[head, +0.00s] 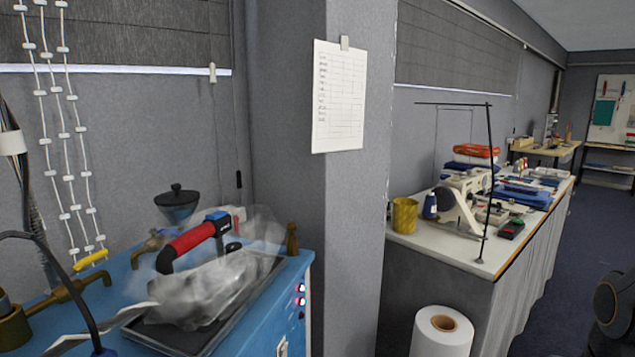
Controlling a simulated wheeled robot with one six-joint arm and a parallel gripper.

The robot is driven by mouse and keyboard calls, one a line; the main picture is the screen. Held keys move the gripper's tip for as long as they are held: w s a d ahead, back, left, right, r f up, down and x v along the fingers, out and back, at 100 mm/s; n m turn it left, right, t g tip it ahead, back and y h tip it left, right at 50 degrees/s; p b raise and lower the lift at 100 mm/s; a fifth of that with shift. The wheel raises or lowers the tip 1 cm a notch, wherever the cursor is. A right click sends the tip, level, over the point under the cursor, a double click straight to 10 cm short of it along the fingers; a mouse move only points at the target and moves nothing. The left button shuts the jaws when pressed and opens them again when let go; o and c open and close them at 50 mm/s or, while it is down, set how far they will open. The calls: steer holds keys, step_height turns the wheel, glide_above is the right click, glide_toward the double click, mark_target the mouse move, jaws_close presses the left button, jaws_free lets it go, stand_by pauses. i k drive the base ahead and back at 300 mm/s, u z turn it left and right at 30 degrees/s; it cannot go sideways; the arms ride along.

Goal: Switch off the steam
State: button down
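A blue steam station (262,318) stands at the lower left against the grey wall. An iron with a red handle (188,239) sits on its dark tray (180,340); a pale, translucent, blurred mass around the iron could be steam or plastic. Two small red-lit switches or lamps (300,288) are on the station's right side panel. A brass pipe (65,298) with a yellow lever (91,260) is at the left, and another brass fitting (152,244) is behind the iron. I cannot tell which control belongs to the steam. My gripper is not recognisable in this view.
A long white table (452,250) with a sewing machine (458,205), a yellow tin (405,215) and folded cloth runs back on the right. Dark blue floor (585,235) lies open at right.

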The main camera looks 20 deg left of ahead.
mark_target(218, 214)
steer(key=z, duration=0.95)
steer(key=i, duration=0.3)
steer(key=u, duration=3)
